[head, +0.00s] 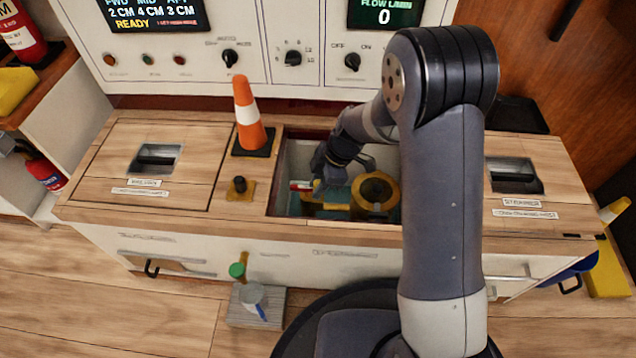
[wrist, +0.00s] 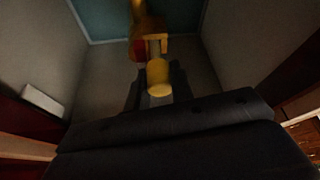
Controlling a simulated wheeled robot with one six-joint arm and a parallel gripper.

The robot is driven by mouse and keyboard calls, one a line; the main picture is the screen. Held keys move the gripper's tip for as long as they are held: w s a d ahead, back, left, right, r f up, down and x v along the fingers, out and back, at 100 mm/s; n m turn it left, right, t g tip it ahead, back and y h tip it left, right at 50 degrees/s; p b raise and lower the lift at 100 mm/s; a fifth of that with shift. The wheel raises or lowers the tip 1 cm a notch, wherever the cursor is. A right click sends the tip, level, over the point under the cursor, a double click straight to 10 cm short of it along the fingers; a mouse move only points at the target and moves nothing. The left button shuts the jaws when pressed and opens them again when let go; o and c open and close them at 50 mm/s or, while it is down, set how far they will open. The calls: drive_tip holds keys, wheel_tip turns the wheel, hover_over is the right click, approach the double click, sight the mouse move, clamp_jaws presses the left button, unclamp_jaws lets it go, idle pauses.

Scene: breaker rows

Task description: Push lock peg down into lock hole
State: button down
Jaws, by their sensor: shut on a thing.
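My gripper (head: 322,180) is down inside the open compartment in the middle of the counter. In the wrist view, my gripper (wrist: 158,88) is shut on a yellow cylinder, which looks like the lock peg (wrist: 158,74). Beyond the peg is a yellow bracket (wrist: 156,46) with a red part (wrist: 139,48) beside it. In the head view, a small yellow piece (head: 318,186) shows at the fingertips, next to a red and white part (head: 300,185). The lock hole cannot be made out, and whether the peg touches it is hidden.
A yellow ring fitting (head: 376,191) stands right of my gripper in the compartment. The compartment walls (wrist: 235,50) are close on both sides.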

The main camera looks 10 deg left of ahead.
drive_tip(key=shift+f, duration=0.25)
drive_tip(key=c, duration=1.1)
unclamp_jaws()
drive_tip(key=shift+c, duration=0.2)
drive_tip(key=p+v, duration=0.4)
drive_tip(key=v, duration=0.7)
drive_tip(key=shift+a, duration=0.1)
